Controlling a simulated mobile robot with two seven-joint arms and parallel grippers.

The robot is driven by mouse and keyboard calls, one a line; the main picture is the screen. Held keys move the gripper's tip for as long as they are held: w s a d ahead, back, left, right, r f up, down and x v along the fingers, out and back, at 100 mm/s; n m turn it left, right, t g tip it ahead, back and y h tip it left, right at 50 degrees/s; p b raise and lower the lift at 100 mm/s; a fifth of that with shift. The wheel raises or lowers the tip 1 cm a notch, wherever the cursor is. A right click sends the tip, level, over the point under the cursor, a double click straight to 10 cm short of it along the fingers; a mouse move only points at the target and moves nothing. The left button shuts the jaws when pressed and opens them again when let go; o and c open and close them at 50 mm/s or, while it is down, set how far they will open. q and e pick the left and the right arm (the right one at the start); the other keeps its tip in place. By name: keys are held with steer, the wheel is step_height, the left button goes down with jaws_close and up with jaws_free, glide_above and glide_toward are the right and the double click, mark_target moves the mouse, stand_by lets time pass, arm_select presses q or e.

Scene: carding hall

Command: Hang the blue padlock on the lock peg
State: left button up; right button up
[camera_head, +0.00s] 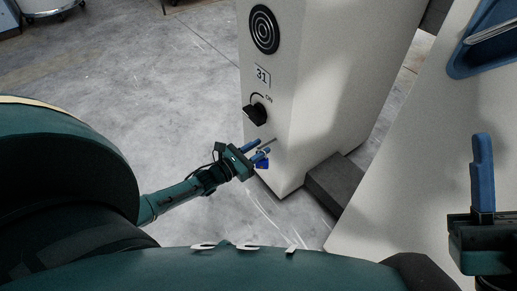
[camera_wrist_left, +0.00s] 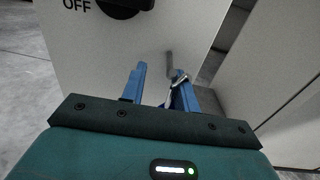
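My left gripper (camera_head: 257,150) is at the lower front of the white cabinet. Its two blue fingers are spread apart, and they also show in the left wrist view (camera_wrist_left: 160,80). A thin grey lock peg (camera_head: 268,144) sticks out of the cabinet; in the left wrist view its upturned end (camera_wrist_left: 169,62) shows just beyond the fingers. The blue padlock (camera_head: 263,163) is below the fingertips, mostly hidden. Its metal shackle (camera_wrist_left: 178,79) shows beside the right-hand finger, close to the peg. I cannot tell whether the shackle is around the peg. My right gripper (camera_head: 482,190) is above the pale surface at right.
The white cabinet (camera_head: 330,80) carries a black rotary switch (camera_head: 256,112) above the peg, a "31" label and a round vent. A dark block (camera_head: 337,183) sits at its base. A blue tray (camera_head: 470,60) lies on the pale table (camera_head: 410,170) at right. Floor at left is open.

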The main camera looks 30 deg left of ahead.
arm_select(q)
steer(key=shift+s+a, duration=0.1)
